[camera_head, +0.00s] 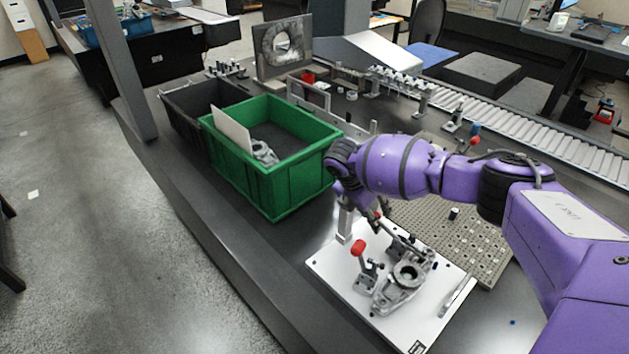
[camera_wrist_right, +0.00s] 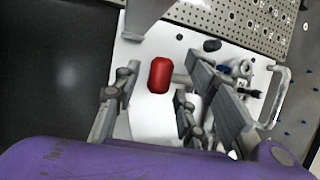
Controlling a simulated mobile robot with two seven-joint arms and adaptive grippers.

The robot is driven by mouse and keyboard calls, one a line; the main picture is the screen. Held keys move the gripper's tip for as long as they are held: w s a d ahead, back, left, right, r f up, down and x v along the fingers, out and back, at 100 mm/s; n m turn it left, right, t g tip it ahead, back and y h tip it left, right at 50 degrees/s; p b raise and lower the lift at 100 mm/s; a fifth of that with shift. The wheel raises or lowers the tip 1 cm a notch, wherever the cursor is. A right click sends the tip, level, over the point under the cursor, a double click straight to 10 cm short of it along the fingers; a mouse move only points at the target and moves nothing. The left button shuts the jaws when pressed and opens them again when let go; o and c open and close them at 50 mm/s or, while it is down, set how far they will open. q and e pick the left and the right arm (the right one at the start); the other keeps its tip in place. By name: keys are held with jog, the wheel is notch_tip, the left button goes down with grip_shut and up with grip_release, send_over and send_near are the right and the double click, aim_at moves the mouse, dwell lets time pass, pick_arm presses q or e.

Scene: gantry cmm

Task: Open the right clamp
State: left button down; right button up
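A white fixture plate (camera_head: 328,262) on the table carries a grey cast part (camera_head: 402,284) and clamps with red handles. The near clamp's red handle (camera_head: 358,248) stands up at the plate's left. In the right wrist view, a red handle (camera_wrist_right: 160,75) lies between the parted fingers of my right gripper (camera_wrist_right: 163,80), with gaps on both sides. The clamp's body is mostly hidden by the fingers.
A green bin (camera_head: 265,185) with a grey part and a white panel stands left of the plate. A perforated metal plate (camera_head: 480,240) lies right of the fixture. A roller conveyor (camera_head: 560,145) runs behind. Bare dark tabletop lies along the front edge.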

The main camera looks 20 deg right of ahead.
grip_shut()
jog(key=shift+w, duration=0.1)
dwell(0.4)
